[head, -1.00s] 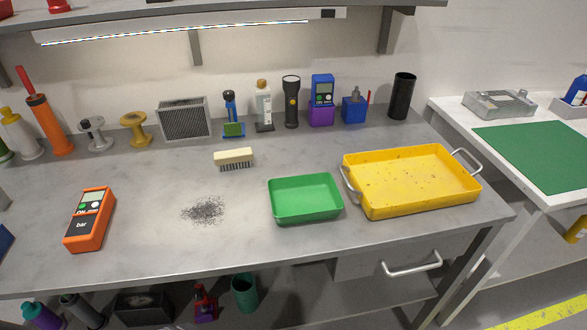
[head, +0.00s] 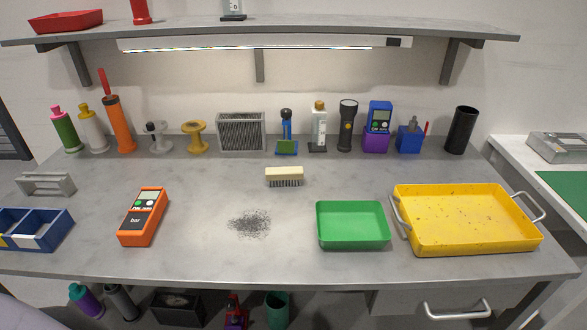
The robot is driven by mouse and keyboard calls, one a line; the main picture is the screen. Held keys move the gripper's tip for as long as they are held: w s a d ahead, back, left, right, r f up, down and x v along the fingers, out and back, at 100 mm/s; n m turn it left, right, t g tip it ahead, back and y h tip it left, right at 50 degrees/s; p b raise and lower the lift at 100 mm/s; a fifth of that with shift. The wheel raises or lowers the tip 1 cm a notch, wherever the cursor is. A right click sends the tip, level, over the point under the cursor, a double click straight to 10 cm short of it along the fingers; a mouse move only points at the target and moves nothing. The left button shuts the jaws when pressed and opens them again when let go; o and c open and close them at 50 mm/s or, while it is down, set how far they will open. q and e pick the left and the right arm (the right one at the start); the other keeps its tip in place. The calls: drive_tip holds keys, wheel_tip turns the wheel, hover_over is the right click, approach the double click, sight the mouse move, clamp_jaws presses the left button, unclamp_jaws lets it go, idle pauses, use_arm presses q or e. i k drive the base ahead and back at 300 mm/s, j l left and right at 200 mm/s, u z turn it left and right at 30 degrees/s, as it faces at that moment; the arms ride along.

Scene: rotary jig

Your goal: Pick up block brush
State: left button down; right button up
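The block brush (head: 285,176) lies on the grey workbench, a little right of centre in the head view. It has a cream block on top and dark bristles pointing down toward the front. A patch of dark filings (head: 250,223) is spread on the bench in front of it and slightly left. Neither of my grippers shows in the head view.
A green tray (head: 352,225) and a yellow tray with handles (head: 466,221) stand to the right. An orange meter (head: 144,216) and a blue divided bin (head: 34,231) are at left. Bottles, spools and tools line the back. Bench around the brush is clear.

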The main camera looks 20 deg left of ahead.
sight(292, 174)
drive_tip(key=k+j+z, duration=0.1)
drive_tip(key=j+z, duration=0.25)
drive_tip(key=z, duration=0.15)
drive_tip(key=k+j+z, duration=0.2)
drive_tip(key=z, duration=0.25)
drive_tip(key=j, duration=0.1)
